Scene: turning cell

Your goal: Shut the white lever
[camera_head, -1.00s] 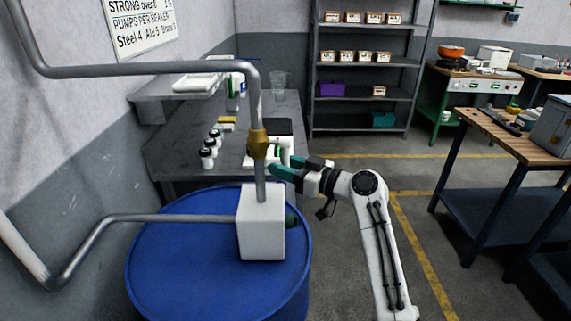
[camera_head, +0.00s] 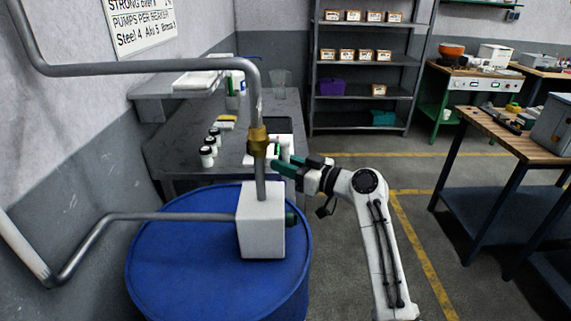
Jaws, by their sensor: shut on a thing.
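The white lever (camera_head: 285,146) shows as a small white piece just right of the brass valve fitting (camera_head: 258,142). The fitting sits on the grey upright pipe above a white box (camera_head: 262,225). My gripper (camera_head: 280,165) reaches in from the right, with dark teal fingers closed at the lever beside the pipe. The fingers and the pipe hide part of the lever, so its exact angle is hard to tell.
The white box stands on a blue drum (camera_head: 180,265). Grey pipes run left from it to the wall. Behind is a grey bench (camera_head: 180,160) with several black-capped jars (camera_head: 208,152). Open floor lies to the right, before a wooden-topped table (camera_head: 510,135).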

